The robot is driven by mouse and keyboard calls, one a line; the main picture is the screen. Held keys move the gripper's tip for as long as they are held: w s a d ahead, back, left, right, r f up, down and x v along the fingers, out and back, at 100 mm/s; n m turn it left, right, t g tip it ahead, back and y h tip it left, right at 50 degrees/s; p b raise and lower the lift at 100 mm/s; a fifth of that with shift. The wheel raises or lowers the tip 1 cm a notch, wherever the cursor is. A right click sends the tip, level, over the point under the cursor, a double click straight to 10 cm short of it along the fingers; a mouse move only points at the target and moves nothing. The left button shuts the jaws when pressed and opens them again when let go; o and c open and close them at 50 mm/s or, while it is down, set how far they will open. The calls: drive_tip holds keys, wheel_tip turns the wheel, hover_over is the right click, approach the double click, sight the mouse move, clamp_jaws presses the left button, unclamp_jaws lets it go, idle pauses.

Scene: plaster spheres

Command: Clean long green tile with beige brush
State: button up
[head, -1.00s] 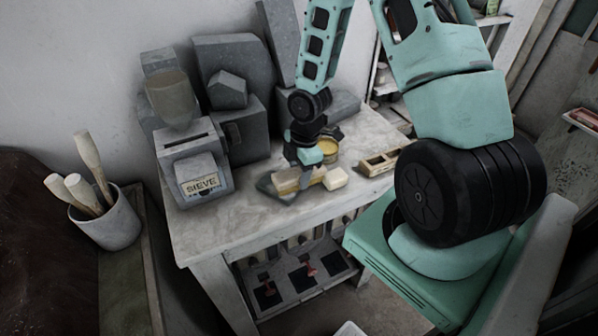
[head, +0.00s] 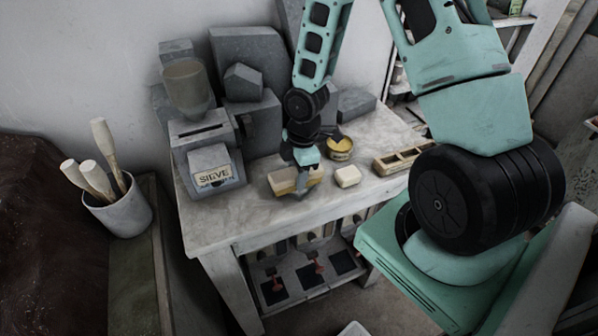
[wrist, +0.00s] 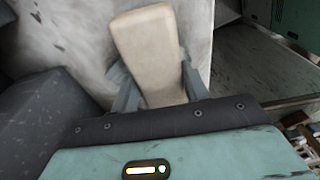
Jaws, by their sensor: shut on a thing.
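The beige brush (head: 284,181), a pale rounded block in the head view, is held at the front part of the grey tabletop. My gripper (head: 302,166) is shut on it from above. In the wrist view the brush (wrist: 147,50) sits between the two grey fingers of my gripper (wrist: 155,90), its long body reaching away. I cannot tell whether its underside touches the table. The long green tile cannot be made out in either current view; the brush and gripper may hide it.
A small cream block (head: 347,176) lies right of the brush. Behind it stands a yellow-topped tin (head: 340,148). A compartmented wooden tray (head: 400,160) lies further right. The box labelled SIEVE (head: 214,175) and grey blocks fill the left and back. The table's front-left surface (head: 235,215) is clear.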

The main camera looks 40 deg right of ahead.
drive_tip(key=shift+d, duration=0.15)
drive_tip(key=shift+s+d+r+p, duration=0.1)
drive_tip(key=shift+s+d+p, duration=0.1)
drive_tip(key=shift+d, duration=0.2)
drive_tip(key=shift+s+d+p, duration=0.1)
drive_tip(key=shift+d+p, duration=0.1)
drive_tip(key=shift+d, duration=0.15)
drive_tip(key=shift+s+d+p, duration=0.15)
drive_tip(key=shift+d+p, duration=0.05)
drive_tip(key=shift+d, duration=0.45)
drive_tip(key=shift+s+d+p, duration=0.15)
drive_tip(key=shift+d+p, duration=0.05)
drive_tip(key=shift+d, duration=0.4)
drive_tip(key=shift+w+a+b, duration=0.15)
drive_tip(key=shift+w+a, duration=0.05)
drive_tip(key=shift+a, duration=0.5)
drive_tip(key=shift+w+a+b, duration=0.2)
drive_tip(key=shift+a, duration=0.55)
drive_tip(key=shift+w+a+b, duration=0.15)
drive_tip(key=shift+w+a, duration=0.05)
drive_tip(key=shift+a, duration=0.5)
